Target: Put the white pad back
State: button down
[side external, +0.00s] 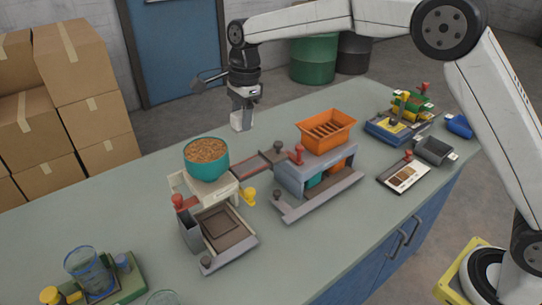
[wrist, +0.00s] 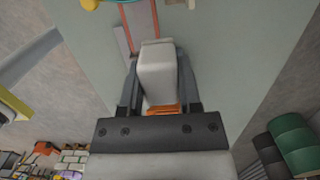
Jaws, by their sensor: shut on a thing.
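The white pad (side external: 238,123) is a pale block held upright under my gripper (side external: 244,106). My gripper is high above the far edge of the bench, behind the orange hopper and to the right of the teal bowl. In the wrist view the white pad (wrist: 157,68) sits between the two dark fingers (wrist: 158,82), which are shut on it. A small orange piece (wrist: 162,108) shows between the fingers at the pad's near end. Whether the pad touches anything below cannot be told.
A teal bowl of grain (side external: 207,160) sits on a cream stand. An orange hopper (side external: 325,130) stands on a grey frame. A grey-brown tray (side external: 222,230) lies in front of the bowl. A glass jar (side external: 85,268) is at front left. The bench's far middle is clear.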

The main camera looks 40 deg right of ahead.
notch_tip(320, 180, up, 5)
jog(key=shift+f, duration=0.2)
jog(key=shift+s, duration=1)
send_over(294, 256)
notch_tip(294, 256, down, 21)
jog(key=shift+d, duration=0.25)
jog(key=shift+f, duration=0.15)
jog(key=shift+f, duration=2.05)
jog(key=shift+f, duration=0.1)
jog(key=shift+f, duration=1.7)
jog(key=shift+f, duration=0.1)
